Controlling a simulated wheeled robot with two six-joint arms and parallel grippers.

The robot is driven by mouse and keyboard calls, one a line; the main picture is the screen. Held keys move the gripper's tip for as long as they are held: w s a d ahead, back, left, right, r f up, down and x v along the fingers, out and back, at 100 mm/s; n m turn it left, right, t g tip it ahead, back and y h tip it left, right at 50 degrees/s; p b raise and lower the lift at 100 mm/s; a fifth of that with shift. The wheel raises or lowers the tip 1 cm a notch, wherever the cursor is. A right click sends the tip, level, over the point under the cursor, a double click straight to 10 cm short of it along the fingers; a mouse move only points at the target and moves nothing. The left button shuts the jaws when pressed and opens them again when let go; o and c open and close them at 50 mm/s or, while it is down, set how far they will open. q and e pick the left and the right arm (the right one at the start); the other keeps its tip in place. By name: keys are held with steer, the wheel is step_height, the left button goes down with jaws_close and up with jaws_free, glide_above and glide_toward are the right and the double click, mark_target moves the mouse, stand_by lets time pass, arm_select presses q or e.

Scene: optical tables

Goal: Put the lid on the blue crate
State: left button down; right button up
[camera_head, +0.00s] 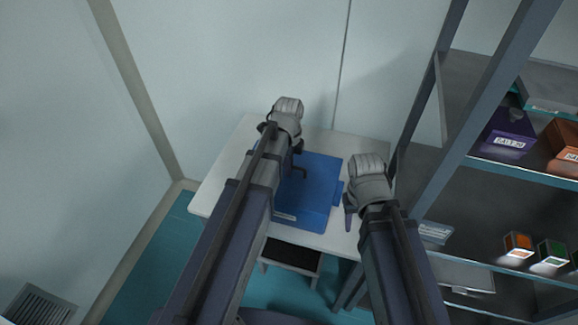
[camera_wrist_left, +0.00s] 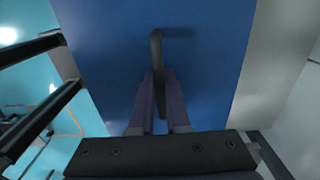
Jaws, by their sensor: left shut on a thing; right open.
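A flat blue lid (camera_head: 318,178) with a dark bar handle (camera_head: 303,171) covers the blue crate (camera_head: 338,193) on the white table; from above I cannot tell if it is fully seated. The lid fills much of the left wrist view (camera_wrist_left: 100,55). My left gripper (camera_head: 298,149) is shut on the lid's handle, and its two fingers (camera_wrist_left: 159,85) close around the bar in the wrist view. My left arm hides the left part of lid and crate. My right gripper (camera_head: 349,212) is open and empty, just right of the crate.
The white table (camera_head: 222,180) has bare strips around the crate and stands against a pale wall. A grey shelf rack (camera_head: 470,180) with several small boxes rises close on the right. A dark low object (camera_head: 292,256) shows below the table's front edge.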

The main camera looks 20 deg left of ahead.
stand_by(0.3)
arm_select(q)
steer(key=c, duration=0.8)
jaws_free()
step_height(320, 180, up, 8)
steer(key=p, duration=0.8)
steer(key=shift+f, duration=0.1)
steer(key=shift+f, duration=0.1)
